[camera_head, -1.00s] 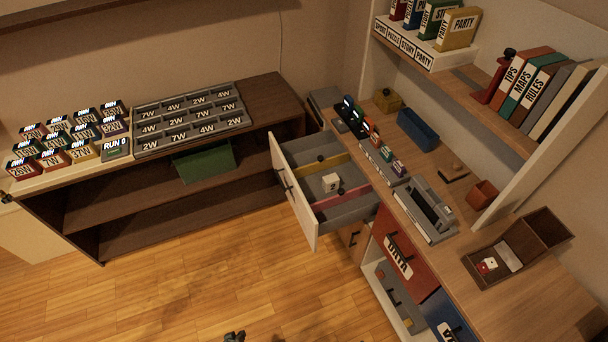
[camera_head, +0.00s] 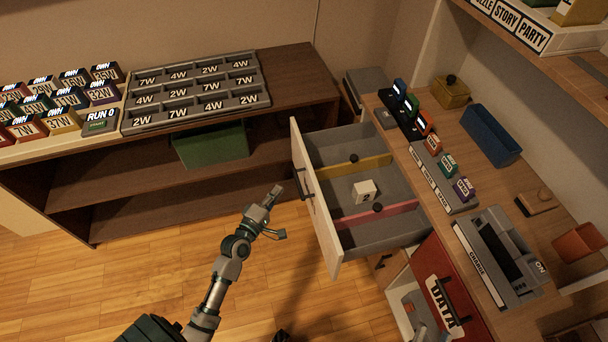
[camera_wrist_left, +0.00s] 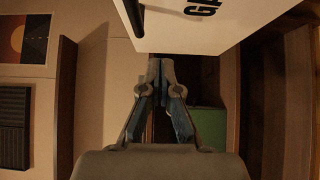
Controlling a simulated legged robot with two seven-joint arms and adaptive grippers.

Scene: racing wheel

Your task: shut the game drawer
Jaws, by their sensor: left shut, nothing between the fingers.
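The game drawer (camera_head: 312,205) is pulled out from the desk toward the left. Its pale front panel carries a dark handle (camera_head: 303,183). Inside are a yellow divider, a pink divider and a white numbered cube (camera_head: 364,192). My left gripper (camera_head: 276,190) is shut and empty, in front of the panel, to the left of the handle; it looks apart from the panel. In the left wrist view, the shut fingertips (camera_wrist_left: 161,66) point toward the lower edge of the panel (camera_wrist_left: 190,30), where part of a label shows. I do not make out my right gripper.
A dark shelf unit with a green bin (camera_head: 211,146) stands behind and left of my gripper. A number tray (camera_head: 195,95) lies on top. The desk to the right holds a grey device (camera_head: 500,255) and a blue box (camera_head: 491,135). A red DATA drawer (camera_head: 445,290) sits below.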

